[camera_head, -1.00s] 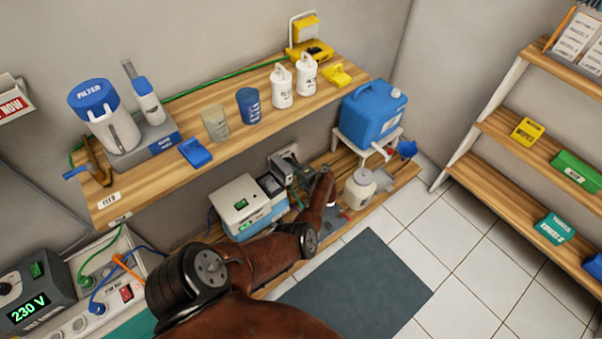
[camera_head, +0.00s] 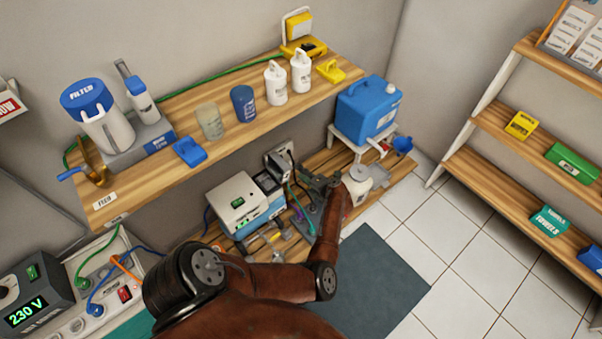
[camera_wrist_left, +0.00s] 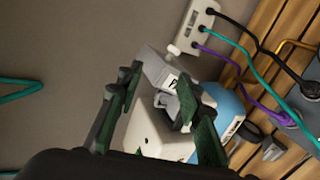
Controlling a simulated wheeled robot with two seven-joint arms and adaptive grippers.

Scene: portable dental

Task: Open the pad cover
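I cannot tell for sure which part is the pad cover. A small pale grey box-like part (camera_wrist_left: 160,72) with a dark mark shows beyond my left fingertips in the left wrist view. A white and blue device (camera_head: 238,205) stands on the lower shelf in the head view; what looks like its white body (camera_wrist_left: 152,138) shows between and beyond my fingers in the wrist view. My left gripper (camera_head: 312,182) is over the lower shelf, right of the device. In the wrist view the left gripper (camera_wrist_left: 158,84) is open, its green-padded fingers apart with nothing visibly held. My right gripper is out of view.
A white outlet box (camera_wrist_left: 195,25) with several cables is near the gripper. A white jar (camera_head: 358,184) stands right of my left wrist. The upper shelf (camera_head: 225,148) overhangs behind, with bottles and cups. Open floor with a dark mat (camera_head: 375,285) lies in front.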

